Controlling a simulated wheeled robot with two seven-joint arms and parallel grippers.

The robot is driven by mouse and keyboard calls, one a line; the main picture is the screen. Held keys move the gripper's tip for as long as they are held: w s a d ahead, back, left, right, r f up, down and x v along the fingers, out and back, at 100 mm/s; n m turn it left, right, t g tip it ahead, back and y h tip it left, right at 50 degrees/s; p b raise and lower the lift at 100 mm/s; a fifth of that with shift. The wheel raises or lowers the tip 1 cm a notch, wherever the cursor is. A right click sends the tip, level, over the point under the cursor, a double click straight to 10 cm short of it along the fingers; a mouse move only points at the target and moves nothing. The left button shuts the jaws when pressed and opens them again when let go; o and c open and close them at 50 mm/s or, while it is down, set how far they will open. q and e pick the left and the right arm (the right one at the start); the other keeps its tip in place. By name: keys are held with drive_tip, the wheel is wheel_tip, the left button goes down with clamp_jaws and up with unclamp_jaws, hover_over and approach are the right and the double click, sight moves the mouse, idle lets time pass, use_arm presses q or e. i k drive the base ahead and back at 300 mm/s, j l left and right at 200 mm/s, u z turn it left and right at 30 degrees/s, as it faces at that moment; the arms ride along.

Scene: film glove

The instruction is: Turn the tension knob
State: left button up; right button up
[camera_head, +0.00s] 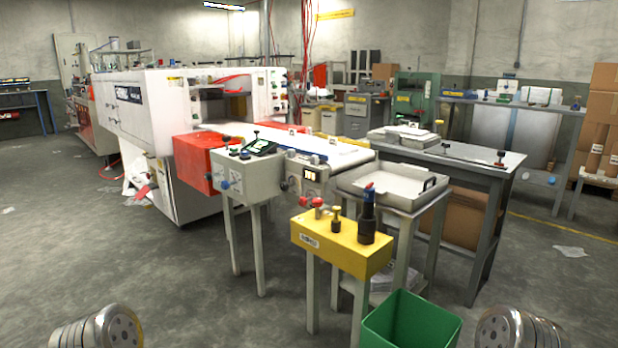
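Several knobs show, and I cannot tell which is the tension knob. A grey control box (241,177) beside the conveyor carries a blue knob (225,184) on its front. A dark round knob (285,185) sits at the left of the panel with a small lit display (310,173). A yellow box (340,243) on a stand in front bears red knobs (318,203), a brass-coloured knob (336,213) and a tall black cylinder (368,218) with a red and blue top. Only round metal parts of my arms show at the bottom corners; neither gripper is visible, and nothing touches the knobs.
A green bin (412,325) stands on the floor before the yellow box. A grey tray (392,186) sits on a stand behind it. A white machine (150,115) with a red housing (199,160) is at the left. A grey table (465,156) stands right. The left floor is clear.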

sight(303, 202)
drive_tip(key=i+j, duration=0.8)
